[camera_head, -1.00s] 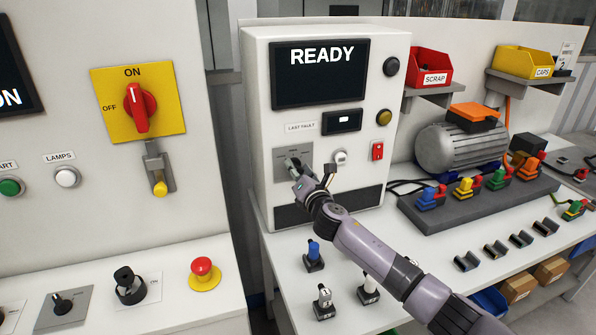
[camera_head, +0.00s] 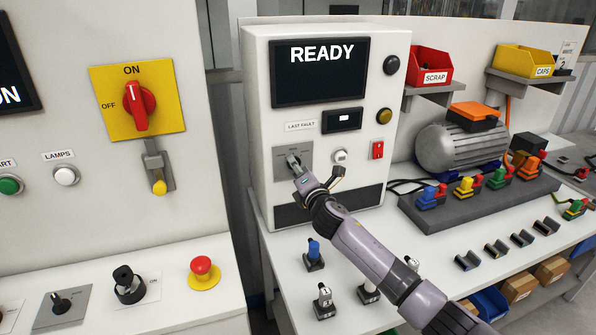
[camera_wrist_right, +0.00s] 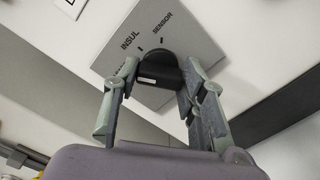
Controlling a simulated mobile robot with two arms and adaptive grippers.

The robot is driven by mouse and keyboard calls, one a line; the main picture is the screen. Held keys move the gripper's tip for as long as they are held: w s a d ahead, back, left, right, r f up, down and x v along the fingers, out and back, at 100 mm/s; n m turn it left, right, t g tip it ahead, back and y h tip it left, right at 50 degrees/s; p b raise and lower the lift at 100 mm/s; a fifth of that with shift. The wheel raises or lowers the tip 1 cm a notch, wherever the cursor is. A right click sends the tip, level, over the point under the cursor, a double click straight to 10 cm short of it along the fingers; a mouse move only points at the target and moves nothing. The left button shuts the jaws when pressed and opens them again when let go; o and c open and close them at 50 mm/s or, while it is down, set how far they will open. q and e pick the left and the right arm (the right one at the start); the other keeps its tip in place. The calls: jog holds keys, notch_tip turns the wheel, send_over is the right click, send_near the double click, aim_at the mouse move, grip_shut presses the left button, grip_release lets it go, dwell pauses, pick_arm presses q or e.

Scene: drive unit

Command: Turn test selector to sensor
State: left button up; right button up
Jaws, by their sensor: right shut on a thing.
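The test selector is a black knob (camera_wrist_right: 160,66) on a grey plate marked INSUL and SENSOR (camera_wrist_right: 205,58) in the right wrist view. My right gripper (camera_wrist_right: 153,80) has one finger on each side of the knob and is shut on it. I cannot tell for sure which label the knob points to. In the head view the grey plate (camera_head: 279,164) is at the lower left of the white READY cabinet, and my right gripper (camera_head: 293,163) reaches it and hides most of the knob. My left gripper is not in view.
On the cabinet (camera_head: 262,100), a white round knob (camera_head: 340,157) and a red switch (camera_head: 377,150) are right of the plate. Several small plugs, one blue-topped (camera_head: 314,252), stand on the bench below my right arm. A control panel (camera_head: 60,235) is at the left.

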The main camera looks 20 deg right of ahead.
jog(key=shift+f+m+b, duration=0.1)
jog(key=shift+m+b, duration=0.45)
jog(key=shift+m, duration=7.35)
jog(key=o, duration=1.2)
jog(key=shift+c, duration=0.2)
jog(key=shift+s, duration=0.1)
jog(key=s, duration=1.2)
jog(key=shift+d, duration=0.2)
